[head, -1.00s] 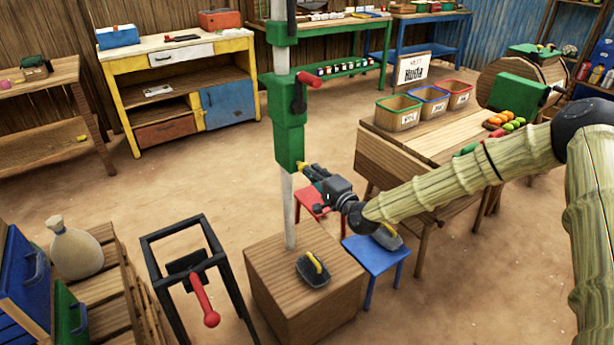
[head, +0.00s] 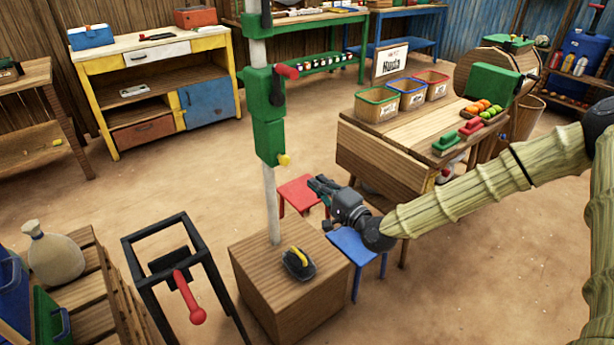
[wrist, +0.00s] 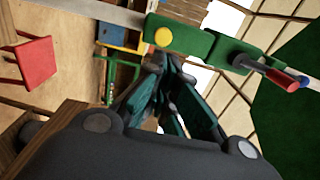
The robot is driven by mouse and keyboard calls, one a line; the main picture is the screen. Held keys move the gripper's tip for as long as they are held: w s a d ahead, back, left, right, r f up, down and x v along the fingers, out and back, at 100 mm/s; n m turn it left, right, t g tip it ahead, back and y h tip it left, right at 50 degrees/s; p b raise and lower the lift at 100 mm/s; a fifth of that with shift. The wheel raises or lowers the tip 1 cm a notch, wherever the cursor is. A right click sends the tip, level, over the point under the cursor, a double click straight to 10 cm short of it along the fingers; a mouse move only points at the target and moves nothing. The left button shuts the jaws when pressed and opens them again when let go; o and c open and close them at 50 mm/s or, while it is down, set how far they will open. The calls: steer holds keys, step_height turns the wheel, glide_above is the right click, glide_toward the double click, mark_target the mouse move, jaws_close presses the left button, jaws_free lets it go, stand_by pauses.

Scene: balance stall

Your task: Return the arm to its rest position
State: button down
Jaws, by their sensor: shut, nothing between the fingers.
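My gripper (head: 322,188) is at the end of my outstretched arm in the head view, to the right of the pole (head: 270,205). It is shut and holds nothing. It is above and beyond the wooden block (head: 290,290) and apart from the green clamp (head: 266,125) on the pole. In the wrist view the fingers (wrist: 165,95) point toward the back of the stall. The green clamp with its yellow knob (wrist: 163,37) lies just past them there.
A black and yellow weight (head: 298,264) sits on the block. A red stool (head: 298,192) and a blue stool (head: 355,250) stand close by my gripper. The wooden table (head: 395,150) with bins is at the right. A black frame (head: 185,275) stands left. Sandy floor lies open behind.

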steer(key=s+a+f+n+g+h+p, duration=0.25)
steer(key=s+f+n+g+p, duration=0.45)
steer(key=s+f, duration=1.5)
steer(key=s+d+f+n+g+h, duration=0.1)
steer(key=s+d+g+h, duration=0.1)
steer(key=s+d, duration=0.3)
steer(key=s+d+f+n+g+h+p, duration=0.1)
steer(key=s+d+g+h, duration=0.2)
steer(key=s, duration=0.9)
steer(key=s+d+f+n+g+h+p, duration=0.1)
steer(key=s+d+n+g+h, duration=0.1)
steer(key=s+d, duration=0.4)
steer(key=shift+s+d+f+g, duration=0.35)
steer(key=shift+s+g, duration=0.55)
steer(key=shift+s, duration=0.25)
